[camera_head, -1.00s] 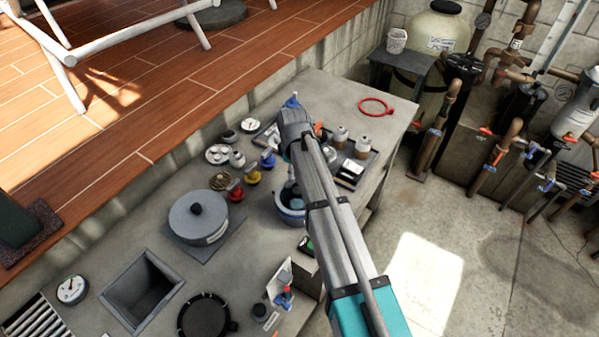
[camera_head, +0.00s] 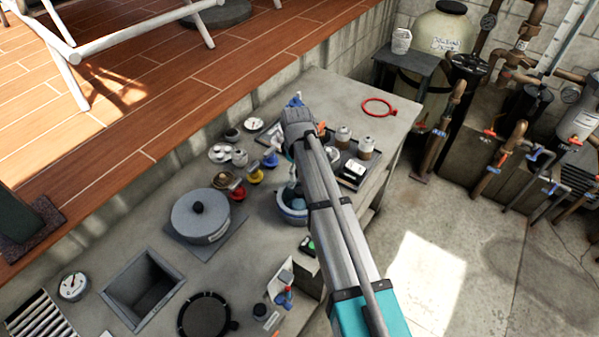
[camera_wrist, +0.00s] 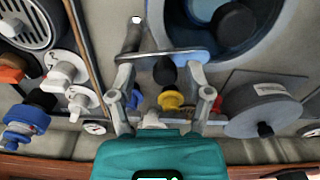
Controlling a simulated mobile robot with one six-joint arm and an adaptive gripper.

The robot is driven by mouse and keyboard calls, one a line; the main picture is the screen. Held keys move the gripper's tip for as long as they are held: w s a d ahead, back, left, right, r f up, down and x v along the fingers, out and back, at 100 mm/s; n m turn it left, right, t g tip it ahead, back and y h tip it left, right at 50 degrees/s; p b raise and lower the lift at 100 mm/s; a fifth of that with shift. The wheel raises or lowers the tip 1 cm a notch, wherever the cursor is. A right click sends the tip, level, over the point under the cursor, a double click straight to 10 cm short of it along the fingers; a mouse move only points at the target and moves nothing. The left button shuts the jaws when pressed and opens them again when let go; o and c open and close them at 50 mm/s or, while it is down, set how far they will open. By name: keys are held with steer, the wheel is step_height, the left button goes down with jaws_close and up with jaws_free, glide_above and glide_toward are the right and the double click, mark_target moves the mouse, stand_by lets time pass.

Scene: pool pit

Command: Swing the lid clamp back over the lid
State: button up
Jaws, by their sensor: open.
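My gripper (camera_wrist: 160,78) is open in the wrist view, its two grey fingers spread apart. A pale grey bar (camera_wrist: 165,53), perhaps the lid clamp, crosses the view at the fingertips; I cannot tell whether they touch it. Just beyond is a round blue-rimmed vessel (camera_wrist: 180,28) with a dark round knob (camera_wrist: 233,22) in it, perhaps on its lid. In the head view the blue-grey vessel (camera_head: 287,215) stands on the bench, partly hidden by my arm. The gripper's fingers are hidden there.
A grey lidded pot (camera_head: 200,214) stands left of the vessel. Red, yellow and blue knobbed items stand behind it. A tray (camera_head: 346,187) with bottles is at right. The bench (camera_head: 340,95) has free room near the red ring (camera_head: 378,107). A square opening (camera_head: 143,288) lies at front left.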

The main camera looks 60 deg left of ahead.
steer(key=shift+c, duration=0.2)
steer(key=shift+c, duration=1)
steer(key=shift+s+d+r+p, duration=0.1)
steer(key=shift+s+r+p, duration=0.2)
steer(key=shift+r+p, duration=0.25)
steer(key=c, duration=0.4)
steer(key=s+r+y+p, duration=0.1)
steer(key=r, duration=0.1)
steer(key=s+r+g+p, duration=0.1)
steer(key=r+p, duration=0.1)
steer(key=s+r+g+y+p, duration=0.1)
steer(key=p, duration=0.1)
steer(key=shift+a+r+n+y, duration=0.25)
steer(key=shift+r+n+y, duration=0.05)
steer(key=shift+r+n, duration=0.1)
jaws_close()
steer(key=shift+s+a+r, duration=0.1)
steer(key=shift+s+r, duration=0.2)
